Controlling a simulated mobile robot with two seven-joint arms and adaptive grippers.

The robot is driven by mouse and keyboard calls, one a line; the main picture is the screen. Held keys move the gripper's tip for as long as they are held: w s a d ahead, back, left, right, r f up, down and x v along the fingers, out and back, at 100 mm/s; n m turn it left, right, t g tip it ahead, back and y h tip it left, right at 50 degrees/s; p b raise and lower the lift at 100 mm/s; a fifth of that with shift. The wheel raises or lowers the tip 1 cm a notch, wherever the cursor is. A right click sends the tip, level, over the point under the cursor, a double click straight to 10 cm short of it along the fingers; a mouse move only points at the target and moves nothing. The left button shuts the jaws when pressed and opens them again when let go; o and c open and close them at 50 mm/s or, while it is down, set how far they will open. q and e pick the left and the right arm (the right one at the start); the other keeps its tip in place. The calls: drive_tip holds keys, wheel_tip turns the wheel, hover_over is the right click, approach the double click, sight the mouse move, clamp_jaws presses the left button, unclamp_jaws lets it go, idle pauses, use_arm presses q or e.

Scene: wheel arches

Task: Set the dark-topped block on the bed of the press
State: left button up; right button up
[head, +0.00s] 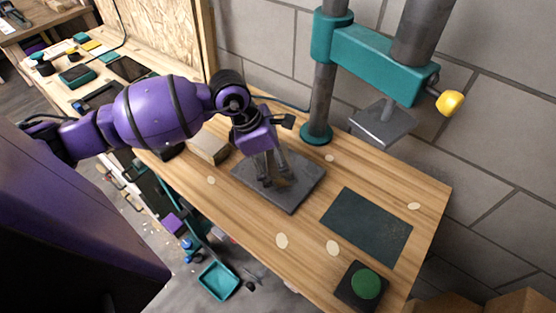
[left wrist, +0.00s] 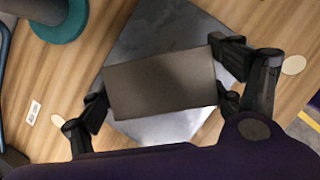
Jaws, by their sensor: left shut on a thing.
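The press stands at the back with a teal arm (head: 372,62) and a grey pressing plate (head: 382,127). Its bed appears as a flat dark-grey plate (head: 298,202) on the wooden bench; it also shows in the left wrist view (left wrist: 165,30). My left gripper (head: 278,183) is over the bed, pointing down, shut on the dark-topped block (left wrist: 160,85). In the left wrist view the block lies between the fingers, over the middle of the plate and turned relative to its edges. Whether its underside touches the bed is hidden. My right gripper is not in view.
A pale box-shaped block (head: 209,146) lies left of the bed. A dark mat (head: 367,226) and a green button on a black base (head: 368,284) are at the right. The teal column base (head: 316,134) stands just behind the bed. The bench front is mostly clear.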

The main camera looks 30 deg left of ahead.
use_arm(q)
drive_tip(key=shift+f, duration=0.15)
drive_tip(key=o, duration=1.2)
drive_tip(key=shift+c, duration=0.2)
drive_tip(key=shift+a+r, duration=0.1)
drive_tip(key=shift+r, duration=0.35)
drive_tip(key=v, duration=1.1)
drive_tip(key=shift+r, duration=0.2)
drive_tip(key=shift+s, duration=0.1)
